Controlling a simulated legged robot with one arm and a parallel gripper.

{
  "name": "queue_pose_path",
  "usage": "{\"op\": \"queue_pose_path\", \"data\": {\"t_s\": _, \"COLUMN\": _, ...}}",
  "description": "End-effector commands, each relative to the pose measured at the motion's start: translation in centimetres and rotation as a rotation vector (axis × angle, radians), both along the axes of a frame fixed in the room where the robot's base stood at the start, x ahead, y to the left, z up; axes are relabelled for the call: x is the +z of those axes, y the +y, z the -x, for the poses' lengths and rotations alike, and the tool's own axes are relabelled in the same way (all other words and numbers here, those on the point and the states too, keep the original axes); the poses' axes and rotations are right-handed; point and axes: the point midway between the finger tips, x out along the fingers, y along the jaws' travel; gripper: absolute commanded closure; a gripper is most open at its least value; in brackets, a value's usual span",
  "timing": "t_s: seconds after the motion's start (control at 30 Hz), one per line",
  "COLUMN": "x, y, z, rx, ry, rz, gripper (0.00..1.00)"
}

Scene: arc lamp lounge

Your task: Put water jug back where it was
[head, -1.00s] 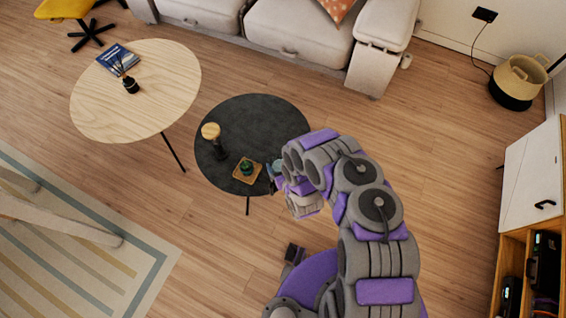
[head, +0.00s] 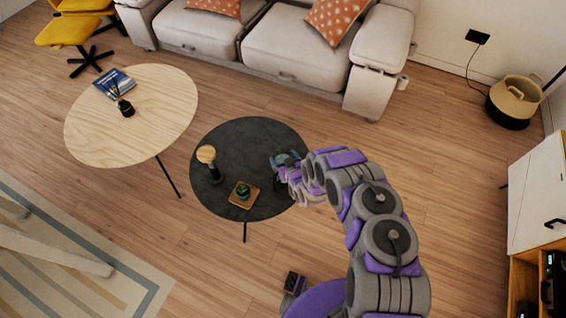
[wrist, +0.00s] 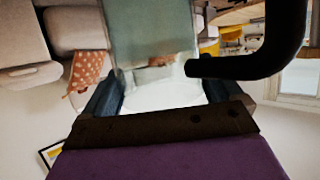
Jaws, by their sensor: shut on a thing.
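The water jug (wrist: 150,38) fills the top middle of the wrist view, with a greenish see-through body, a pale end and a black handle (wrist: 262,62) on the right. My gripper (wrist: 160,88) is shut on the jug, one finger on each side. In the head view my gripper (head: 285,163) is over the right part of the round black table (head: 262,135). My gripper and arm mostly hide the jug there. I cannot tell whether the jug touches the tabletop.
On the black table stand a dark lamp-like object with a light round top (head: 206,154) and a small plant on a wooden tray (head: 236,200). A light wood table (head: 160,100) is at left. A sofa (head: 300,55) stands behind. The black table's back is bare.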

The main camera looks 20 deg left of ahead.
Motion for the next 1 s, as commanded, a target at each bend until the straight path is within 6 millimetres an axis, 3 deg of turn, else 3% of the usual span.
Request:
{"op": "queue_pose_path", "data": {"t_s": 0.23, "x": -2.8, "y": 0.1, "z": -0.2, "rx": -0.001, "ry": -0.006, "rz": -0.004, "gripper": 0.93}}
{"op": "queue_pose_path", "data": {"t_s": 0.6, "x": -3.0, "y": 0.1, "z": -0.1, "rx": -0.001, "ry": -0.005, "rz": -0.004, "gripper": 0.93}}
{"op": "queue_pose_path", "data": {"t_s": 0.63, "x": -3.0, "y": 0.0, "z": -0.1, "rx": -0.001, "ry": -0.003, "rz": -0.002, "gripper": 0.05}}
{"op": "queue_pose_path", "data": {"t_s": 0.7, "x": -3.0, "y": 0.0, "z": -0.1, "rx": -0.001, "ry": -0.003, "rz": -0.002, "gripper": 0.0}}
{"op": "queue_pose_path", "data": {"t_s": 1.0, "x": -2.9, "y": -0.1, "z": 0.1, "rx": 0.0, "ry": -0.001, "rz": -0.001, "gripper": 0.0}}
